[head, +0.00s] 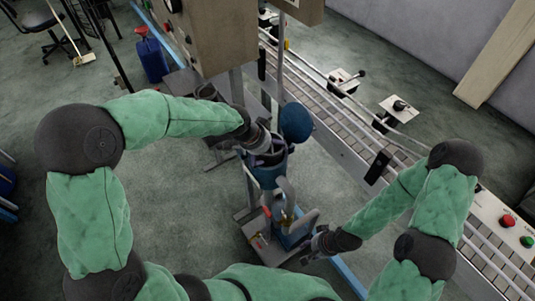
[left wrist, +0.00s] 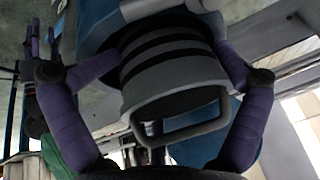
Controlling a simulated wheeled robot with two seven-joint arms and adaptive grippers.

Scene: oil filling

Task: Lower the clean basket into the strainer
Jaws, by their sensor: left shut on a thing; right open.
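The blue strainer (head: 267,178) stands upright in the middle of the head view, with its round blue lid (head: 297,122) swung to the right of its mouth. My left gripper (head: 264,148) is right at the strainer's mouth. It is shut on the basket (left wrist: 175,80), a grey cylinder with dark bands and a loop handle, held between purple fingers in the left wrist view. Blue surfaces show behind the basket there. How deep the basket sits is hidden. My right gripper (head: 318,245) is open and empty, low and right of the strainer.
A roller conveyor (head: 330,105) with metal rails runs along the right. A tan cabinet (head: 215,35) stands behind the strainer. Small tools lie on a low stand (head: 260,243) near the strainer's foot. A blue can (head: 152,60) stands at the back left on open floor.

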